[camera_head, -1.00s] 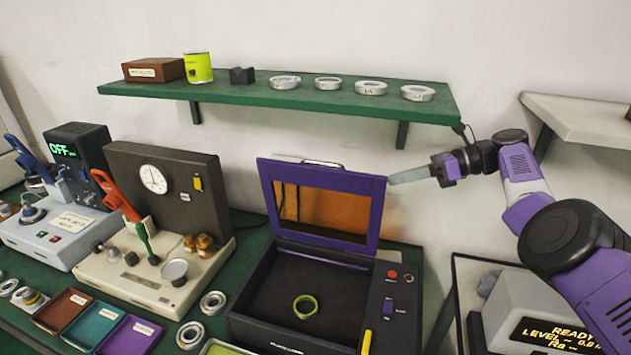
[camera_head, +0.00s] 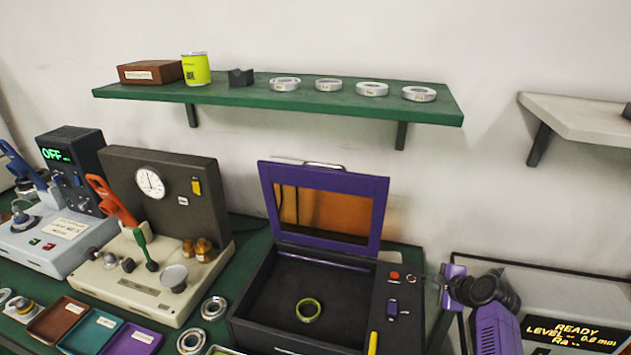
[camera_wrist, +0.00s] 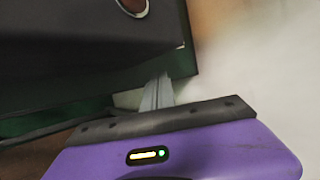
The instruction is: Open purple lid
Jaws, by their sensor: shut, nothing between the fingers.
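The purple lid (camera_head: 325,177) with an orange window stands raised, close to upright, at the back of the dark box (camera_head: 258,292). A metal handle runs along its top edge. A yellow-green ring (camera_head: 309,310) lies on the box's dark floor. My gripper (camera_head: 442,284) is low to the right of the box, apart from the lid; its fingers are small and hard to make out there. In the wrist view my gripper (camera_wrist: 157,93) shows thin grey fingers together and empty, close to a dark edge.
A control panel with a red button (camera_head: 394,275) is on the box's right side. A green shelf (camera_head: 240,98) with several rings is above. A display unit (camera_head: 575,335) stands at the right. Machines and coloured trays (camera_head: 93,331) fill the left.

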